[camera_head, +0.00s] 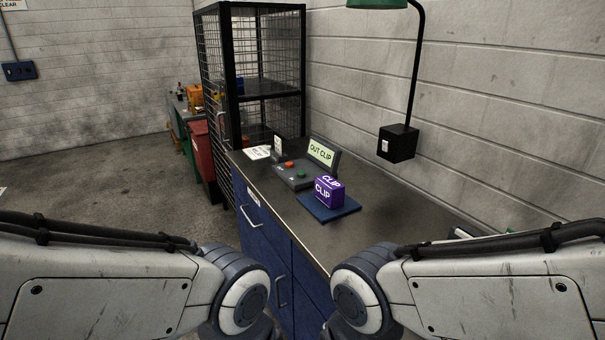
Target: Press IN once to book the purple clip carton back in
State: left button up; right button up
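The purple clip carton (329,192), marked CLIP, sits upright on a dark blue mat (345,212) on the counter. Behind it to the left is a grey button box (296,181) with a red button (289,164) and a green button (301,174). The button labels are too small to read. A display (321,153) behind the box reads OUT CLIP. My two arms come in from the lower left and lower right, below and in front of the counter. Both grippers are out of the picture.
The counter (380,213) has bare top around the mat. A white card (258,152) and a small upright sign (278,146) stand at its far end. A lamp with a black base (398,142) is at the right wall. A mesh cage (266,75) and red bin (202,150) stand beyond.

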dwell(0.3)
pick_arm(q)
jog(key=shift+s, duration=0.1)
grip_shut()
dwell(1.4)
